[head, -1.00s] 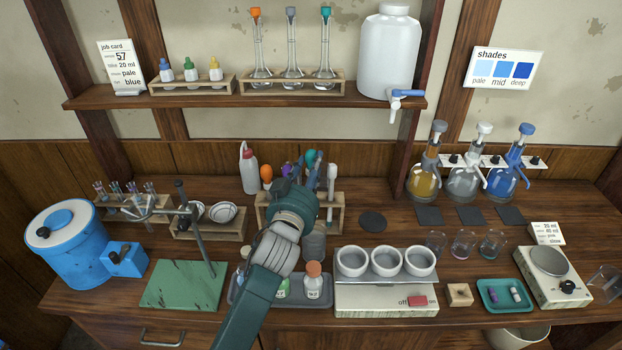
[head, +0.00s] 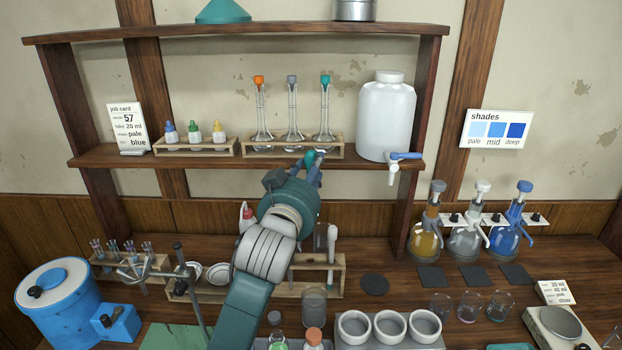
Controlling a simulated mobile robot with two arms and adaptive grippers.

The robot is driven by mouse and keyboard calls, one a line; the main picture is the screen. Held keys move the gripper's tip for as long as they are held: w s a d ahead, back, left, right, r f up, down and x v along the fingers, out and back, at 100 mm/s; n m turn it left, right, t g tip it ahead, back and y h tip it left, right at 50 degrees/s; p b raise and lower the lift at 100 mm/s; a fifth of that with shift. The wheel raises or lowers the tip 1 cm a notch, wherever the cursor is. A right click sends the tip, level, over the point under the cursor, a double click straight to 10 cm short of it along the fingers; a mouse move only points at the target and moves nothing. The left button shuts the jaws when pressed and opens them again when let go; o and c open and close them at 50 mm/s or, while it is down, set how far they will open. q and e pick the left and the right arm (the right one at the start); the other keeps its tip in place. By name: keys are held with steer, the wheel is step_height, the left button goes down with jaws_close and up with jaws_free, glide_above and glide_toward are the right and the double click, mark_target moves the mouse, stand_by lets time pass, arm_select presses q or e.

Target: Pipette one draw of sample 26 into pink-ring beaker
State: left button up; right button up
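My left gripper (head: 312,170) is raised in front of the shelf edge, fingers mostly hidden behind its own wrist. A teal bulb (head: 310,157) shows between the fingertips, apparently the top of a pipette; its stem is mostly hidden. The pipette rack (head: 340,272) stands below, partly behind my arm, with a white-topped pipette (head: 332,238) upright in it. The pink-ring beaker (head: 468,307) stands upright between a plain beaker (head: 440,304) and a teal-ring beaker (head: 500,303). Sample bottles, one orange-capped (head: 313,336), are cut off at the bottom edge; no number is readable. My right gripper is not in view.
The shelf (head: 220,155) holds flasks, dropper bottles and a large white jug (head: 386,115) with a tap. A grey cup (head: 314,306) stands before the rack. White crucibles (head: 354,327) are right of it. A clamp stand (head: 188,285) is left of my arm.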

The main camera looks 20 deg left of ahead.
arm_select(q)
step_height(320, 180, up, 9)
steer(key=p, duration=0.7)
steer(key=shift+p, duration=0.4)
steer(key=shift+o, duration=0.2)
steer(key=shift+f, duration=0.1)
jaws_close()
